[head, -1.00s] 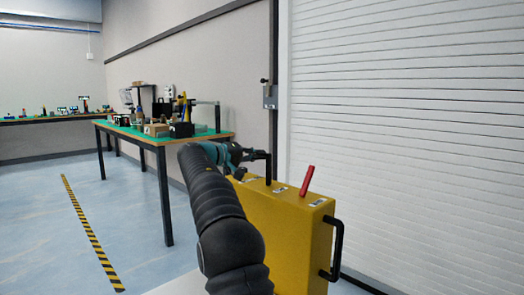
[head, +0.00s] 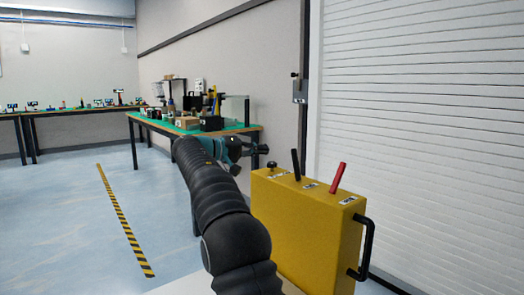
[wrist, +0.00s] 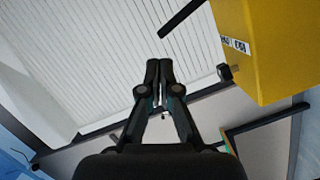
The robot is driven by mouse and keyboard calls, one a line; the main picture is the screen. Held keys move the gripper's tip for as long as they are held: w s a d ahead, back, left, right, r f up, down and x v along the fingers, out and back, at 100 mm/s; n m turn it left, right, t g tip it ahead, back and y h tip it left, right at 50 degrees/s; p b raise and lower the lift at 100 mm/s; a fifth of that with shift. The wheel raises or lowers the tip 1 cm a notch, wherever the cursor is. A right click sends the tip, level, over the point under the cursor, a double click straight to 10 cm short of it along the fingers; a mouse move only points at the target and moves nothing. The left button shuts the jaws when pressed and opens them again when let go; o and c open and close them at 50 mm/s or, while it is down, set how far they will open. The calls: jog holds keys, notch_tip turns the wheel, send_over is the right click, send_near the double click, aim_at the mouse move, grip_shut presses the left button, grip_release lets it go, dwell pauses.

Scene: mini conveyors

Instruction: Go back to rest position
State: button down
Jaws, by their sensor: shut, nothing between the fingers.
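My gripper (head: 262,150) is at the end of my black-sleeved arm in the head view, left of and just above the yellow box. In the wrist view my gripper (wrist: 159,70) has its two black fingers together, with nothing between them. The yellow box (head: 315,235) has a black lever (head: 296,164), a red lever (head: 338,178) and a black knob (head: 272,165) on top. Its side also shows at the upper right of the wrist view (wrist: 275,65). The gripper is apart from the box.
A workbench (head: 235,128) with tools and boxes stands behind my arm along the wall. Another bench (head: 70,110) is at the far left. A white shutter (head: 420,130) fills the right. The floor (head: 65,220) at left is clear, with a striped tape line (head: 125,222).

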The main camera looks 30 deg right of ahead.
dwell(0.7)
jog(key=w+a+f+n+t+y, duration=0.1)
jog(key=w+f+n+t+y, duration=0.2)
jog(key=f, duration=0.8)
jog(key=s+a+f+n+y, duration=0.3)
jog(key=s+a+f+y, duration=0.1)
jog(key=f, duration=0.4)
jog(key=s+a+f+t+y, duration=0.1)
jog(key=s+a+y, duration=0.2)
jog(key=s, duration=1)
jog(key=s+a+f+t+y+p, duration=0.1)
jog(key=s+a+f+y, duration=0.1)
jog(key=s+a, duration=0.7)
jog(key=s+a+f+m+t+y, duration=0.1)
jog(key=s+a+y, duration=0.3)
jog(key=s, duration=1.5)
jog(key=shift+a+f+y, duration=0.35)
jog(key=shift+a+y, duration=0.05)
jog(key=shift+a, duration=0.7)
